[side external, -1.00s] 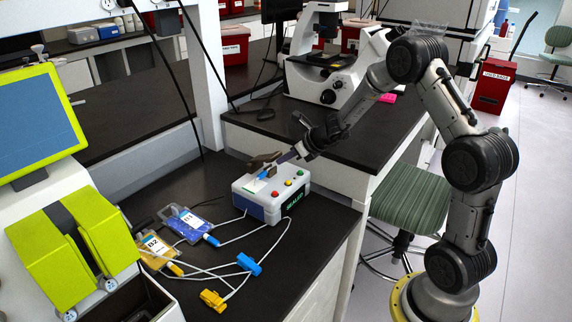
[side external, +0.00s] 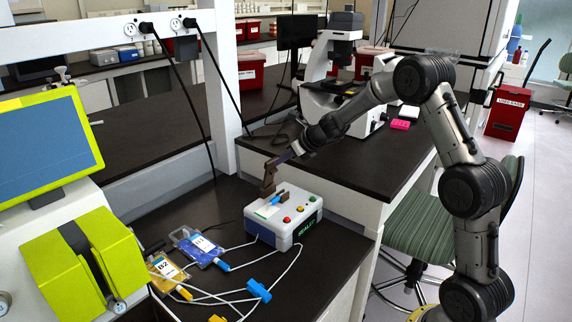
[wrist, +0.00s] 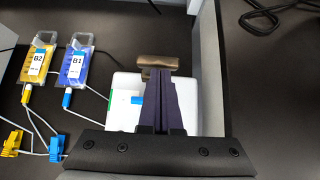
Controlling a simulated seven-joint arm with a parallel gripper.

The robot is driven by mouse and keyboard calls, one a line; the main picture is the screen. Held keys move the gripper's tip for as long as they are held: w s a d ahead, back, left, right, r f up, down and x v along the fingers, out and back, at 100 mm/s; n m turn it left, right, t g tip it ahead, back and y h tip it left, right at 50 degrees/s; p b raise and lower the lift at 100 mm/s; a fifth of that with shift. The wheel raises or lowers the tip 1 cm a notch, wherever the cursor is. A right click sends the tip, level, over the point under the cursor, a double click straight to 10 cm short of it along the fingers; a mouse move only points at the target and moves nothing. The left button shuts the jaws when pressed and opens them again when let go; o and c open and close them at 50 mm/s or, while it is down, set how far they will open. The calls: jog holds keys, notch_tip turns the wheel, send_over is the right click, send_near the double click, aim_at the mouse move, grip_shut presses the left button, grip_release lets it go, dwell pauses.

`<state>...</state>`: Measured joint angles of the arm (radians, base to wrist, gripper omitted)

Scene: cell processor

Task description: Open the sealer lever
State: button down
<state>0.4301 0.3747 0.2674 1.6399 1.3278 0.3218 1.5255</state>
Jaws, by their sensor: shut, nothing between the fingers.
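The sealer (side external: 275,226) is a white and blue box with coloured buttons on the dark bench. A blue piece (side external: 276,200) lies on the top beside the lever's foot. My gripper (side external: 278,162) is shut and empty, reaching in from the right by the lever's upper end. In the wrist view, its closed fingertips (wrist: 157,72) meet or overlap the lever's brown bar (wrist: 172,62); contact is unclear. They partly cover the sealer (wrist: 123,88).
A blue bag B1 (wrist: 75,68) and a yellow bag B2 (wrist: 38,62) lie left of the sealer with tubes. Blue (side external: 258,291) and yellow clamps lie in front. A green-yellow machine (side external: 85,262) stands left, and a grey raised bench edge (wrist: 208,70) runs close right.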

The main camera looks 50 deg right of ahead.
jog(key=shift+w+r, duration=0.1)
jog(key=shift+w, duration=0.1)
jog(key=shift+r, duration=0.15)
dwell(0.4)
